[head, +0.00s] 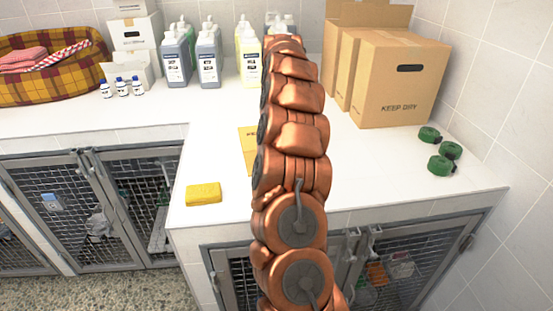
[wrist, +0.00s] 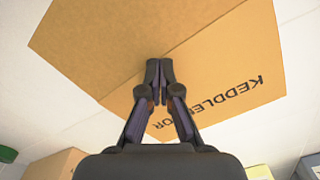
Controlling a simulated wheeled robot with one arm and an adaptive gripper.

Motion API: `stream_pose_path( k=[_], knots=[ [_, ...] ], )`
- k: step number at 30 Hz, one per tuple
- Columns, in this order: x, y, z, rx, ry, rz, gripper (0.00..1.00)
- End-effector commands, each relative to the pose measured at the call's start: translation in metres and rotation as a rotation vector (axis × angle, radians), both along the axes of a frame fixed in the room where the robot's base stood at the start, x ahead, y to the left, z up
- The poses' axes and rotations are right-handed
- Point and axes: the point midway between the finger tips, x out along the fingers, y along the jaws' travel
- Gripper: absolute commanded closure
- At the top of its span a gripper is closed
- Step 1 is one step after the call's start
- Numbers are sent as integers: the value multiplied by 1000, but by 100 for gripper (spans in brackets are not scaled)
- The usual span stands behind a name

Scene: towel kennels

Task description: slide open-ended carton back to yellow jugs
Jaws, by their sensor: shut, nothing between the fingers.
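The open-ended carton (head: 247,143) is tan cardboard with dark print. It lies on the white counter, mostly hidden behind my arm in the head view. In the wrist view the carton (wrist: 205,75) fills much of the picture, with black lettering partly covered by a finger. My gripper (wrist: 159,66) is shut and empty, its fingertips over the cardboard near a crease; whether they touch it I cannot tell. My arm hides the gripper in the head view. The yellow jugs (head: 247,58) stand at the back of the counter, beyond the carton, partly hidden by my arm.
Taller cartons (head: 396,85) stand at the back right, near several green rolls (head: 440,165). Grey-blue jugs (head: 208,65) stand left of the yellow ones. A yellow block (head: 203,193) lies near the front edge. The counter (head: 215,125) is clear left of the carton.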

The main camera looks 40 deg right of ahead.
Motion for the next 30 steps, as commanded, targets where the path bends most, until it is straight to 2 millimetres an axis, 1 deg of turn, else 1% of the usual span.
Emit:
stream_pose_path(
  k=[12,18,23,30],
  knots=[
    [17,-13,0,1,3,-1,100],
    [22,-17,-2,2,3,0,100],
    [25,-20,-1,0,2,-1,100],
    [36,-28,1,0,2,-1,100]
  ],
)
